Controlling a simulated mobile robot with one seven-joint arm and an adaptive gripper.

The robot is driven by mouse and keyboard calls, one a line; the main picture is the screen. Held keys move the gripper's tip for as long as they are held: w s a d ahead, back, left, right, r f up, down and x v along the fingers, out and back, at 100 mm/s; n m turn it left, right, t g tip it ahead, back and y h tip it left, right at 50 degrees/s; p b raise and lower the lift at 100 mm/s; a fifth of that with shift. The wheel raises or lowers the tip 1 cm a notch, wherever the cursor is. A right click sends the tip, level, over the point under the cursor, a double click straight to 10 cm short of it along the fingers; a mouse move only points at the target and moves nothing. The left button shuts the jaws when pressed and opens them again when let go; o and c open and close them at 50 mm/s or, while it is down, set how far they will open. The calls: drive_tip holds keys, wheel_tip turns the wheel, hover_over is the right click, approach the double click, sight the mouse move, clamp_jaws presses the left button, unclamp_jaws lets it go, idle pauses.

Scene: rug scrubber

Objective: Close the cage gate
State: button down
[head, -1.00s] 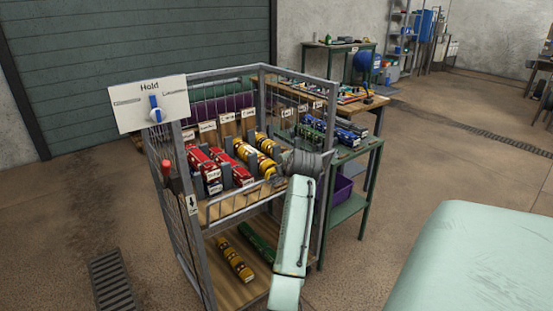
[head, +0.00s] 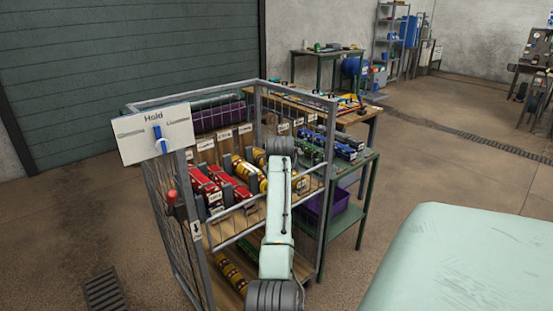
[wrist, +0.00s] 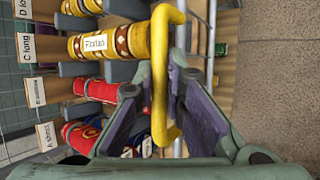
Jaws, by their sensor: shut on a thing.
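The metal cage (head: 329,130) stands in the middle of the head view, with mesh sides and two wooden shelves. A low barred gate panel (head: 231,211) runs across its front at the upper shelf; how far it stands from closed is hard to tell. In the wrist view, a yellow bar handle (wrist: 160,42) passes between the two fingers of my gripper (wrist: 164,88), which is shut on it. In the head view my pale green arm hides the gripper, the handle and part of the gate.
Red and yellow labelled rolls (head: 206,188) lie on the upper shelf, close behind the front. A green table (head: 362,163) stands close at the right.

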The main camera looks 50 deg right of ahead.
drive_tip(key=shift+w+a+f, duration=0.25)
drive_tip(key=shift+w+f, duration=0.05)
drive_tip(key=shift+f, duration=0.2)
drive_tip(key=c, duration=1.7)
unclamp_jaws()
drive_tip(key=shift+w+f, duration=0.1)
drive_tip(key=shift+w, duration=0.05)
drive_tip(key=shift+o, duration=0.2)
drive_tip(key=shift+s+r, duration=0.2)
drive_tip(key=shift+r, duration=0.1)
drive_tip(key=v, duration=1.1)
drive_tip(key=shift+r, duration=0.4)
drive_tip(key=shift+s, duration=0.15)
